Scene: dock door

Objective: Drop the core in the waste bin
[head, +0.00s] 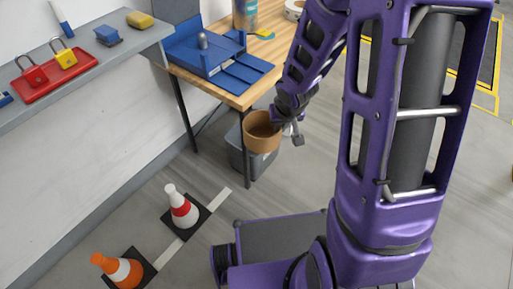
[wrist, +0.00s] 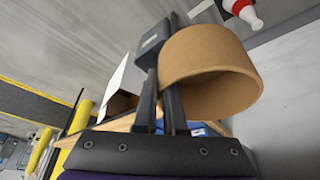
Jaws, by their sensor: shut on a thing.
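The core, a short tan cardboard ring (head: 262,137), is in my gripper (head: 287,128), held in the air beyond the front corner of the wooden workbench. In the wrist view my gripper (wrist: 164,40) is shut on the wall of the core (wrist: 212,72), with most of the ring sticking out to the right of the fingers. The waste bin, a grey open container (head: 236,160), stands on the floor by the bench leg. In the head view the core overlaps its upper part, so most of its opening is hidden. The height between them is hard to judge.
The workbench (head: 262,50) carries a blue tray (head: 213,58), a tape roll (head: 293,9) and a can (head: 245,14). A shelf (head: 90,65) with padlocks runs along the wall. Two cones (head: 180,207) (head: 122,268) stand on the floor at lower left.

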